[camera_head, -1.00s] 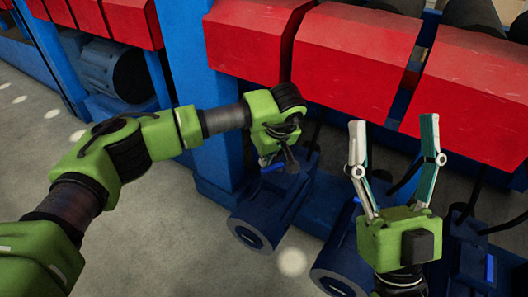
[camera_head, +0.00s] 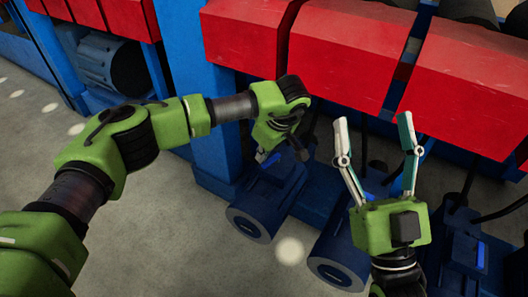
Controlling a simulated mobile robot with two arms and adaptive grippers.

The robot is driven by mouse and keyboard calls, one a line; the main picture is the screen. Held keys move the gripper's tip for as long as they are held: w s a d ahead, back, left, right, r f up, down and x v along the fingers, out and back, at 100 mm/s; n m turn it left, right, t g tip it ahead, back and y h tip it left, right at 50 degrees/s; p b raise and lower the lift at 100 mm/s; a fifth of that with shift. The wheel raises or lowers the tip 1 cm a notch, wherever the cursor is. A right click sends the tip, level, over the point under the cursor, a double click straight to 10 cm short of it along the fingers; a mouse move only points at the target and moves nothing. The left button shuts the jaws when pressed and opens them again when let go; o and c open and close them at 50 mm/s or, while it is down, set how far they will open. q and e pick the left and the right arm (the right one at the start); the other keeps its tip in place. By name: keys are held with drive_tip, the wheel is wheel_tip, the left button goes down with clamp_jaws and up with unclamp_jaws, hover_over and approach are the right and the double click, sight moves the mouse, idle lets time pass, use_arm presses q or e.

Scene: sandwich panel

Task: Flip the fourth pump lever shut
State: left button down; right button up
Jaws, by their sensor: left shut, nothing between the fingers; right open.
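Dark blue pumps stand below the red housings. One pump (camera_head: 262,208) is under my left gripper, one (camera_head: 338,252) is left of my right gripper's body, and one (camera_head: 462,235) is at the right. A bright blue lever piece (camera_head: 270,159) shows beside my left gripper, partly hidden by it. Another bright blue piece (camera_head: 480,255) is on the right pump. I cannot tell which lever is the fourth. My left gripper (camera_head: 302,153) is shut and empty, close above the left pump; contact is unclear. My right gripper (camera_head: 373,118) is open and empty, fingers pointing up the picture.
Red housings (camera_head: 345,50) overhang the pumps along the top. A blue upright post (camera_head: 190,80) stands behind my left arm. Dark cables (camera_head: 490,212) run among the pumps at the right. The grey floor (camera_head: 170,225) is clear at the lower left. Another machine (camera_head: 110,65) stands at the upper left.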

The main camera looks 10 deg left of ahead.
sight(264, 165)
use_arm(q)
drive_tip(key=shift+s+a, duration=0.35)
use_arm(e)
drive_tip(key=shift+w+a+f+g, duration=0.1)
drive_tip(key=shift+w+f+g, duration=0.35)
drive_tip(key=shift+f, duration=0.25)
drive_tip(key=shift+w+f+g, duration=0.35)
drive_tip(key=shift+w+f, duration=0.05)
drive_tip(key=shift+f, duration=0.25)
use_arm(q)
drive_tip(key=shift+p, duration=0.3)
